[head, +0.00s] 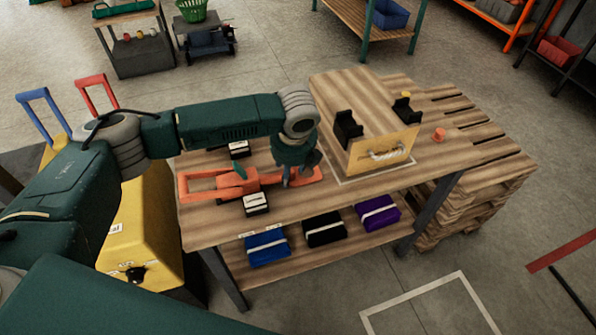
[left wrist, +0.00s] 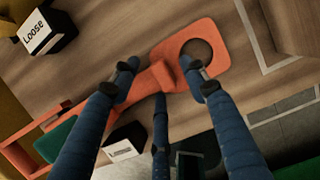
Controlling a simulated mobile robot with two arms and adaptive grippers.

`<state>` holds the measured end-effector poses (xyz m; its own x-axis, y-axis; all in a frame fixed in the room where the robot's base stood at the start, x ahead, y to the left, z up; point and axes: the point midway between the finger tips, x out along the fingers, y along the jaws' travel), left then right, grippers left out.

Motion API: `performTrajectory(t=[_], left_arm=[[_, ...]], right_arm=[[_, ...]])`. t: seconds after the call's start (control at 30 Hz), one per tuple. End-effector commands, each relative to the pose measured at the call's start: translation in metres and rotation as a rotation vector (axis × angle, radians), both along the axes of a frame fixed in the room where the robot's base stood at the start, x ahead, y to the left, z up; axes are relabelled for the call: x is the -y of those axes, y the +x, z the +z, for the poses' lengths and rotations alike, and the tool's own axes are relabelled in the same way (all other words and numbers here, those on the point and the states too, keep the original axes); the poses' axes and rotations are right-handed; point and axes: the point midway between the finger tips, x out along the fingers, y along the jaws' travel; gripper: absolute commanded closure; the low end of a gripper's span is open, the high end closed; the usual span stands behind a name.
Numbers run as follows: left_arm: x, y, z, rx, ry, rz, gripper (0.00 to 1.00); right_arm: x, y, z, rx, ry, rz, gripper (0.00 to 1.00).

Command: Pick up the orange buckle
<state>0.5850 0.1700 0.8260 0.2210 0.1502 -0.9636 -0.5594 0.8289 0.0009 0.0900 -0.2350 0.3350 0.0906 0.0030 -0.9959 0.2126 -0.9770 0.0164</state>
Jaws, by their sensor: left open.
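The orange buckle (head: 200,184) lies on the wooden workbench, a long open frame at its left end and a flat plate with a round hole at its right end. It also shows in the left wrist view (left wrist: 178,50). A green piece (head: 240,171) sits on its middle part. My left gripper (head: 296,178) is low over the buckle's right part. In the left wrist view its blue fingers (left wrist: 159,72) are spread apart on either side of the raised orange middle; I cannot tell whether they touch it. My right gripper is not in view.
Two black blocks with white labels (head: 256,203) (head: 238,149) stand on either side of the buckle. Blue, black and purple packs (head: 325,228) lie on the shelf below. A yellow case (head: 140,225) stands at left.

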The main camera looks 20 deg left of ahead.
Motion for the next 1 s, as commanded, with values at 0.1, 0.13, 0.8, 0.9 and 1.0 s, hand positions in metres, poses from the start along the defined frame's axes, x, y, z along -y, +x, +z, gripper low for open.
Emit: performTrajectory(t=[0.1,0.13,0.8,0.9,1.0], left_arm=[[-0.001,0.001,-0.006,0.0,0.0,-0.001,0.55],[-0.001,0.001,-0.006,0.0,0.0,-0.001,0.55],[-0.001,0.002,-0.005,0.002,-0.001,-0.001,1.0],[0.0,0.002,-0.003,0.002,-0.001,-0.001,1.0],[0.0,0.002,0.004,0.003,-0.001,0.0,1.0]], right_arm=[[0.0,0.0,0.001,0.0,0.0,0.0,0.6],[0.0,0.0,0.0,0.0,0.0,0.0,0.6],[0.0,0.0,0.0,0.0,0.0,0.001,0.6],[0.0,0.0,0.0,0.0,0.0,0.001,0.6],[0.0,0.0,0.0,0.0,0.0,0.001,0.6]])
